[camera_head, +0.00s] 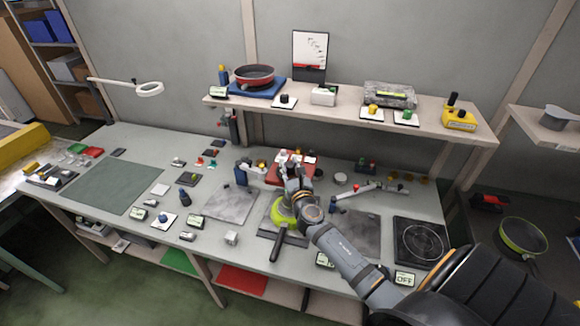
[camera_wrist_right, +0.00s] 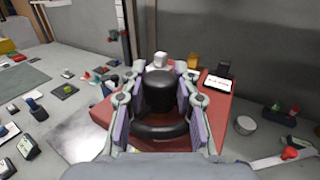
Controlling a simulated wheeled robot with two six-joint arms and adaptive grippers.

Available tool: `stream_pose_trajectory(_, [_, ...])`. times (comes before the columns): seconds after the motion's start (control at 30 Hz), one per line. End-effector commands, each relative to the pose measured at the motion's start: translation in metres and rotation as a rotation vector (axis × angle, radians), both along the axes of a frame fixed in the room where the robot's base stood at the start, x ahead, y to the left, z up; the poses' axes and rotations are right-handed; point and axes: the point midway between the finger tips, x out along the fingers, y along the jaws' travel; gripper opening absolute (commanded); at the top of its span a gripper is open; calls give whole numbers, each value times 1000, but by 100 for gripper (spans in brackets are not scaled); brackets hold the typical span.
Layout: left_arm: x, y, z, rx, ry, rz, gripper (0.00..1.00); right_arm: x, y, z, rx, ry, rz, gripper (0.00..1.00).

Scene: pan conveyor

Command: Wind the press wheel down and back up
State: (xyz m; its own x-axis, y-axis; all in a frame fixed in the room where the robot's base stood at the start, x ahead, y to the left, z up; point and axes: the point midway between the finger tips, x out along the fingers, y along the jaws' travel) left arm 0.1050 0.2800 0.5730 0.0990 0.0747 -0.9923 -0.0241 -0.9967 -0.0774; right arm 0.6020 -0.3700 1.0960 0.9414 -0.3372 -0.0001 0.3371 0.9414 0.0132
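My right gripper (camera_head: 292,172) reaches over the bench to the red press base (camera_head: 279,172) at the back. In the right wrist view my right gripper (camera_wrist_right: 160,98) has one finger on each side of a black knob (camera_wrist_right: 160,88). A dark ring, which looks like the press wheel (camera_wrist_right: 160,132), lies between the same fingers, nearer the camera. The pads stand close to both. Whether they press on them I cannot tell. The red base (camera_wrist_right: 218,113) spreads behind and beside the fingers. In the head view the gripper and arm hide most of the wheel. My left gripper is not in view.
A lime-green pan (camera_head: 284,212) with a black handle (camera_head: 279,243) sits below my right wrist. A shelf (camera_head: 340,114) with a red pan (camera_head: 255,74) hangs behind. A hob plate (camera_head: 421,241) lies to the right. A green mat (camera_head: 115,187) at left is bare.

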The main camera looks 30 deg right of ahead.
Motion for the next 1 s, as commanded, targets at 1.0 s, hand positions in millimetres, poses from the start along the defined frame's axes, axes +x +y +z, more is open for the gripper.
stream_pose_trajectory(1.0, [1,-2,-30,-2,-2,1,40,1,2,-5,5,0,-451,0])
